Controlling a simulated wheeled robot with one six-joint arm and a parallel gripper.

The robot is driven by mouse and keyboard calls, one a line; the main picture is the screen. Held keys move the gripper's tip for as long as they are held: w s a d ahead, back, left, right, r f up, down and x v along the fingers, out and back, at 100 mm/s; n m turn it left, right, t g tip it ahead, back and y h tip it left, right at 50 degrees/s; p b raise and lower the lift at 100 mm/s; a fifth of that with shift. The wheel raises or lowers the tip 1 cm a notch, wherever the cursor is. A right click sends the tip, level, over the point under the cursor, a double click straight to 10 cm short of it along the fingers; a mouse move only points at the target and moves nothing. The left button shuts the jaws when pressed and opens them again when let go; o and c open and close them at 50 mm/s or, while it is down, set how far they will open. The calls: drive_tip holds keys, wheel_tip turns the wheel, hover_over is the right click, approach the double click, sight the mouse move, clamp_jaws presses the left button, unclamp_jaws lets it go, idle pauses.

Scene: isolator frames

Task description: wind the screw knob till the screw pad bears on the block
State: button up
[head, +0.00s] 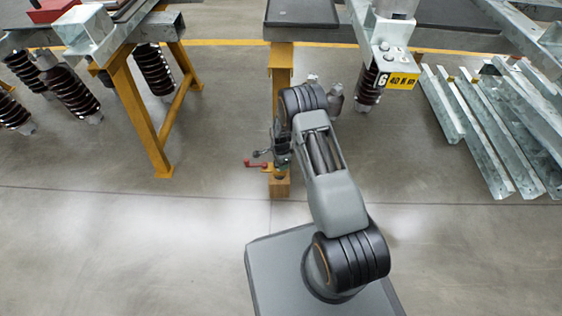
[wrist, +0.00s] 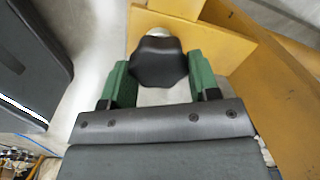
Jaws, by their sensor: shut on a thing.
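The black, lobed screw knob (wrist: 158,58) sits between the green fingers of my gripper (wrist: 157,72) in the wrist view. The fingers press on it from both sides, so my gripper is shut on the knob. In the head view my gripper (head: 282,156) points down at the foot of a yellow post, and the knob is hidden there by the arm.
A red-ended lever (head: 256,164) sticks out left beside the gripper. The yellow post (head: 281,75) stands behind, and yellow steel (wrist: 285,90) is close on the right in the wrist view. A yellow trestle (head: 145,110) stands left. Galvanised beams (head: 480,125) lie right. Floor between is clear.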

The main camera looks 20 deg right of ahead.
idle(0.4)
drive_tip(key=o, duration=0.9)
wheel_tip(320, 180, up, 14)
drive_tip(key=p, duration=0.5)
drive_tip(key=shift+f, duration=0.1)
